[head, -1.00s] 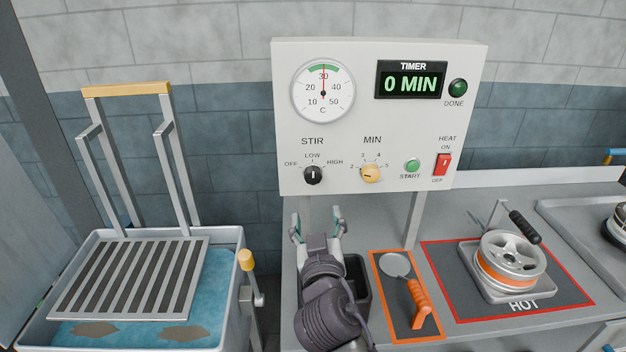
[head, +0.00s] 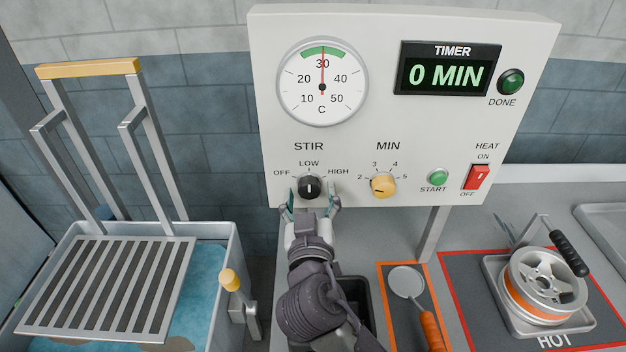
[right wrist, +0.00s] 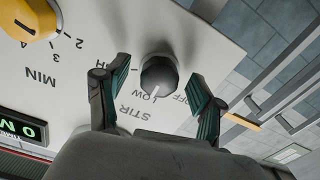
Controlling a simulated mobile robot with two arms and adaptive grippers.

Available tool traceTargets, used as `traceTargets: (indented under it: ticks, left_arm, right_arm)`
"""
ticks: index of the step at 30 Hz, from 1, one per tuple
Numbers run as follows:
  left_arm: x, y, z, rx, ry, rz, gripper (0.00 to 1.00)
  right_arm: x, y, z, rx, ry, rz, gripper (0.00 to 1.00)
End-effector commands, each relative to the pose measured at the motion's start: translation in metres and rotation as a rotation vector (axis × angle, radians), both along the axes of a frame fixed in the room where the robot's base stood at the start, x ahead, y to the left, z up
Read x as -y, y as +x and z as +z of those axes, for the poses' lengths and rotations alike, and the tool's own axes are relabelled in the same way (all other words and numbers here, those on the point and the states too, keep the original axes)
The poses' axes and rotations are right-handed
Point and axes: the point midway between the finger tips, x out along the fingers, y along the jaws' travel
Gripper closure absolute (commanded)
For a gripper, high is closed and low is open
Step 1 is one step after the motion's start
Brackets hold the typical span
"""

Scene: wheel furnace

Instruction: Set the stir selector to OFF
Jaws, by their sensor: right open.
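The stir selector (head: 310,187) is a black knob with a white pointer line on the white control panel (head: 420,130), under the word STIR. Its pointer stands at LOW, between OFF on the left and HIGH on the right. My right gripper (head: 312,203) is open, with one finger at each side of the knob and just below it. In the right wrist view the knob (right wrist: 158,76) shows upside down between the two spread fingers of my right gripper (right wrist: 155,95). I cannot tell if either finger touches it. My left gripper is not in view.
The yellow MIN knob (head: 383,185) is close on the right, then the green START button (head: 438,177) and red HEAT switch (head: 477,178). A ladle (head: 407,283) and a wheel in a tray (head: 545,285) are on the counter. A slatted rack (head: 110,285) sits over a water tub at left.

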Motion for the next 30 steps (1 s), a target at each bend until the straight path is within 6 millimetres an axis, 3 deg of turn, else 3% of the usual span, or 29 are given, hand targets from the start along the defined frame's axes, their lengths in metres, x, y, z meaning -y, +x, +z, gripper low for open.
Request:
traceTargets:
  ticks: [10, 21, 30]
  left_arm:
    - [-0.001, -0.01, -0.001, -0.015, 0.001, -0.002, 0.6]
    - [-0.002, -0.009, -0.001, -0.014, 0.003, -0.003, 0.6]
    - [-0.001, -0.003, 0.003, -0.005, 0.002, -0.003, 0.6]
  right_arm:
    - [-0.001, -0.002, 0.0, -0.001, 0.0, 0.0, 0.32]
    - [-0.001, -0.001, 0.0, -0.001, -0.001, 0.0, 0.91]
    - [-0.001, -0.001, 0.0, -0.002, -0.039, 0.0, 0.91]
